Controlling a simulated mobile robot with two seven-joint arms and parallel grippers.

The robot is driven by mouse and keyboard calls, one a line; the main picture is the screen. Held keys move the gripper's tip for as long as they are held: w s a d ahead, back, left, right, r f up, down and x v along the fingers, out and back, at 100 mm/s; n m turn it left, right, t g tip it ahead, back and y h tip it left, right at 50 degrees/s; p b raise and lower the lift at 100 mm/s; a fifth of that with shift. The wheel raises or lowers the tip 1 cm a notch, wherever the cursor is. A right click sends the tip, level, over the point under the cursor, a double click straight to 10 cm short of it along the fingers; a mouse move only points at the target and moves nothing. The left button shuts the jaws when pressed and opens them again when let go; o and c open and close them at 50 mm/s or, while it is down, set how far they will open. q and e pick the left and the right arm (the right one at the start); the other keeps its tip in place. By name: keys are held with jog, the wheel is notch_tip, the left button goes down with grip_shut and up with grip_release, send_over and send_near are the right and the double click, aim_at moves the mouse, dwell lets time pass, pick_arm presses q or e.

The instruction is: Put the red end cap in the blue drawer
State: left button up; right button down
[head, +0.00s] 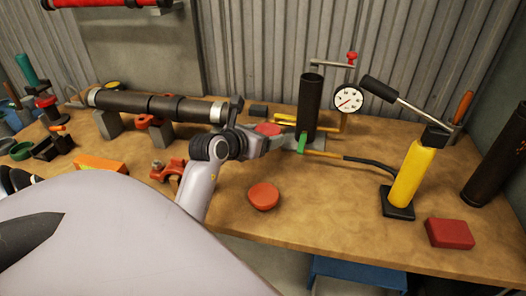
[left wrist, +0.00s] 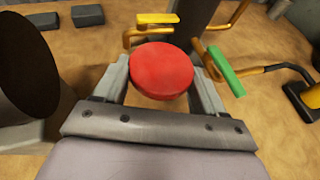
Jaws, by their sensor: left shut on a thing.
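My left gripper (head: 277,136) reaches over the middle of the bench, just left of an upright dark tube. It is shut on a round red end cap (head: 268,129). In the left wrist view the red end cap (left wrist: 162,70) sits between the two grey fingers (left wrist: 160,82), its flat face towards the camera. A second round red piece (head: 263,196) lies on the bench nearer the front. The blue drawer (head: 358,274) shows below the bench's front edge, right of centre. Its inside cannot be made out. My right gripper is not in view.
The dark upright tube (head: 309,102) stands by a gauge (head: 348,100) and a green-handled lever (head: 302,143). A yellow hand pump (head: 408,175) and red block (head: 450,233) are at right. A long dark pipe (head: 150,104) lies on supports at left. The front middle bench is mostly clear.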

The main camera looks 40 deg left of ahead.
aim_at(264, 160)
pick_arm(q)
jog(key=shift+f, duration=2.55)
jog(key=shift+f+b, duration=0.15)
jog(key=shift+b, duration=0.15)
jog(key=o, duration=1.2)
